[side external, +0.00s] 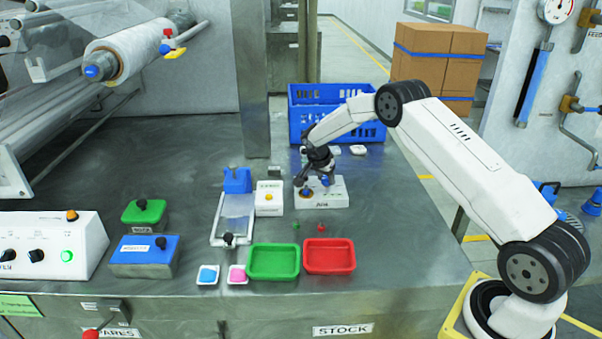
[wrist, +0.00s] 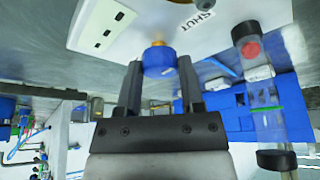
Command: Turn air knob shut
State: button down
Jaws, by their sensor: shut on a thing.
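A white box (side external: 335,193) marked AIR stands on the steel table in the side view, and its white face (wrist: 100,25) with the printed word SHUT shows in the wrist view. The blue air knob (wrist: 159,62) sits on a short brass stem against this box. My gripper (side external: 318,178) reaches down to the box in the side view. In the wrist view my gripper (wrist: 158,77) has one dark finger on each side of the blue knob and is shut on it. The fingers hide parts of the knob's sides.
Green (side external: 273,276) and red (side external: 330,269) trays lie in front. A blue crate (side external: 345,127) stands behind. The table right of the box is clear.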

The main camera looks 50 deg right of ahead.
jog(key=shift+m, duration=0.5)
jog(key=shift+c, duration=1.1)
grip_release()
jog(key=shift+r, duration=0.1)
jog(key=v, duration=0.7)
jog(key=shift+w+a+r, duration=0.15)
jog(key=shift+a+r, duration=0.05)
jog(key=shift+r, duration=0.1)
